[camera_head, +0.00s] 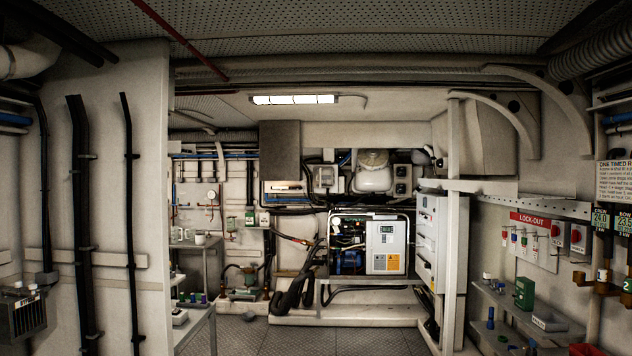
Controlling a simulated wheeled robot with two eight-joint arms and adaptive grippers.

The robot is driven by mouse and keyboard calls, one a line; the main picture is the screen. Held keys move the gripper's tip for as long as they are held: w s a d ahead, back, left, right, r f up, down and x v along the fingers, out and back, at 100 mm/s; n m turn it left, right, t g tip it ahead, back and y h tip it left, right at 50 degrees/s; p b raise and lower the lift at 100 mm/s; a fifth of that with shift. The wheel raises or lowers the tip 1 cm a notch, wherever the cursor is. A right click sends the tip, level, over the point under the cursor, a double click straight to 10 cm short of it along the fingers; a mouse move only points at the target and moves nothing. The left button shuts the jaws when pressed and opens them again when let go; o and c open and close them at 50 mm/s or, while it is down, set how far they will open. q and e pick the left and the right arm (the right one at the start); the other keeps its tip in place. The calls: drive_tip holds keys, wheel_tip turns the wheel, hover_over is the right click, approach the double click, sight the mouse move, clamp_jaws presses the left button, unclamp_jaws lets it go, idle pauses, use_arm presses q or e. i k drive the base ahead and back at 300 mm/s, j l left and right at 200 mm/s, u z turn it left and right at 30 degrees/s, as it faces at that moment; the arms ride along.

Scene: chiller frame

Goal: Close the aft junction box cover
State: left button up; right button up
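No box in view has a readable aft label, so I cannot tell for certain which is the aft junction box. A flat grey-brown panel (280,150) stands upright on the back wall, above a shallow box with a pale interior (284,188). It may be a raised cover, but its hinge is too small to make out. A smaller grey box (325,178) is mounted to the right of it, and its cover state is unclear. Neither of my grippers shows in the head view.
A chiller unit (385,248) in a tubular frame stands at the back centre, with black hoses (297,287) beside it. A side bench (197,322) stands left, shelves (525,312) and a lock-out board (530,240) right. The floor (300,342) between them is clear.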

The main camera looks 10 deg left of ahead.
sight(315, 177)
drive_tip(key=i+u, duration=0.25)
drive_tip(key=i, duration=1.8)
drive_tip(key=i+j, duration=0.1)
drive_tip(key=i, duration=3.5)
drive_tip(key=i+z, duration=0.1)
drive_tip(key=i, duration=1.65)
drive_tip(key=j, duration=0.1)
